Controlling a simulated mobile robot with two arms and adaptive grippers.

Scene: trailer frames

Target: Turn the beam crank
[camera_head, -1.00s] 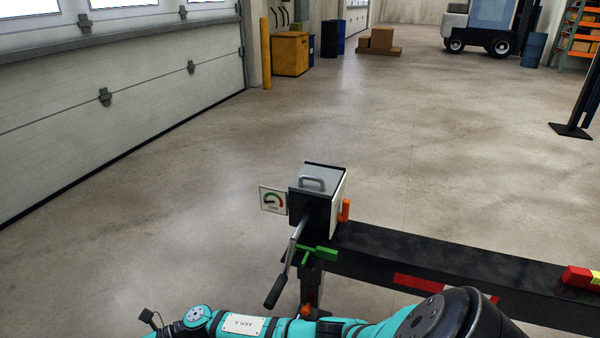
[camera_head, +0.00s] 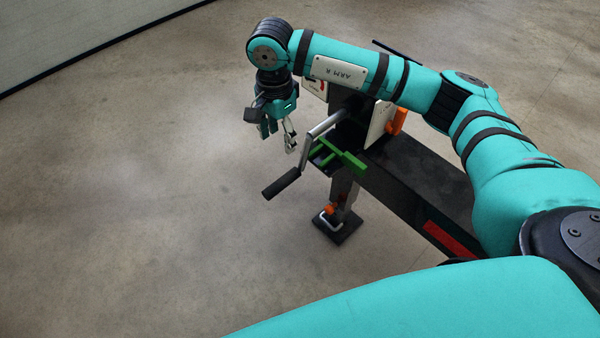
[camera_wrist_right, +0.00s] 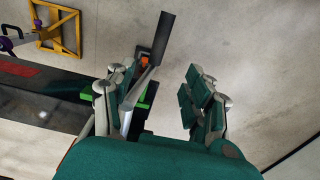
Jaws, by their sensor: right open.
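The beam crank has a silver arm (camera_head: 318,130) and a black handle grip (camera_head: 281,183) that points down and left, at the end of the black beam. My right gripper (camera_head: 278,138) is open and empty, pointing down, above and left of the crank arm in the head view. In the right wrist view the gripper (camera_wrist_right: 158,98) shows its fingers spread. There the black grip (camera_wrist_right: 164,38) lies beyond the fingertips, and the silver arm runs close by the left finger; I cannot tell if they touch. My left gripper is out of view.
The black beam (camera_head: 415,178) runs toward the lower right, with a red mark (camera_head: 450,238). A green part (camera_head: 345,158) sits beside the crank, and a support foot (camera_head: 338,224) stands below. An orange knob (camera_head: 398,121) is behind. The floor at left is clear.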

